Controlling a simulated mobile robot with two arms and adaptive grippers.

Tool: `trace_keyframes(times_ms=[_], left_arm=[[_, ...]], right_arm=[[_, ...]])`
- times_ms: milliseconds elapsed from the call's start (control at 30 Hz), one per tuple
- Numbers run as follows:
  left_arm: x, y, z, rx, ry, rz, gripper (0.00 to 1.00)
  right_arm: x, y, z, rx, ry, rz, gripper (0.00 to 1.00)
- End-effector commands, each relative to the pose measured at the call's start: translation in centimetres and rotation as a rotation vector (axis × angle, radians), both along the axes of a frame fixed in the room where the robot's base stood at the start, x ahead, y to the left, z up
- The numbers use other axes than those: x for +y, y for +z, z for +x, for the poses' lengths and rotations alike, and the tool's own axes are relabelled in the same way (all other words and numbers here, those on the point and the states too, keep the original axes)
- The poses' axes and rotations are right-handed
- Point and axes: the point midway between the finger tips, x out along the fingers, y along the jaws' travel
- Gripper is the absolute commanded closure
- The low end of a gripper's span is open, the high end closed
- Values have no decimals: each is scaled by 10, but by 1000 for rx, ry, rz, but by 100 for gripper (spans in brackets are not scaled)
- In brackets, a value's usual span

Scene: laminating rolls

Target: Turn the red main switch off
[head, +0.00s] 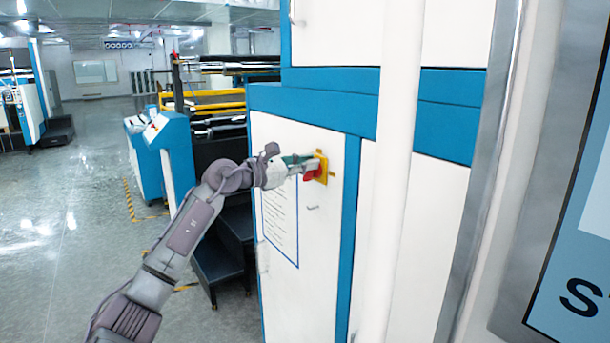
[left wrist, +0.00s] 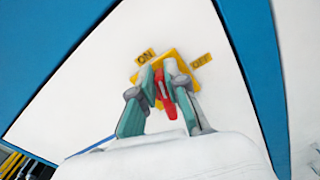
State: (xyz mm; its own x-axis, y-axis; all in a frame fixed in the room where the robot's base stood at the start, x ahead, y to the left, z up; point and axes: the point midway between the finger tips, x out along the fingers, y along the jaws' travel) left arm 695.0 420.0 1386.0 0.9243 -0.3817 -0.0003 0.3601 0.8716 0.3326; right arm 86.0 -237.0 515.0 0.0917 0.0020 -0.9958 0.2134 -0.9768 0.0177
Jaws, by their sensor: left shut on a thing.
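The red main switch (head: 313,174) sits on a yellow plate (head: 322,167) on the white cabinet door (head: 330,220). My left gripper (head: 316,165) reaches it from the left and is shut on its red handle. In the left wrist view the red handle (left wrist: 167,100) shows between the fingers of the gripper (left wrist: 165,88). A yellow ON label (left wrist: 146,56) is at the plate's upper left and an OFF label (left wrist: 201,61) at its upper right. The handle slants slightly, its upper end toward the ON side. The fingers hide part of the handle. My right gripper is not in view.
A pale vertical post (head: 392,180) stands in front of the cabinet on the right. A sign panel (head: 580,220) fills the right edge. Dark steps (head: 222,262) and a blue console (head: 170,145) stand left of the cabinet. The floor (head: 60,240) at left is open.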

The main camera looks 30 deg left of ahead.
Motion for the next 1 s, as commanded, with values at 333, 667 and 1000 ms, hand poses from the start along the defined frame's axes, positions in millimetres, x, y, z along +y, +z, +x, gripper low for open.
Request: trace_keyframes(times_ms=[333,667,1000], left_arm=[[-7,-9,-4,-129,1,310,100],[-13,-14,-6,-249,0,597,100],[-17,-21,-7,-365,-1,881,100]], right_arm=[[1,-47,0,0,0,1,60],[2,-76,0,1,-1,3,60],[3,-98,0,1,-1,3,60]])
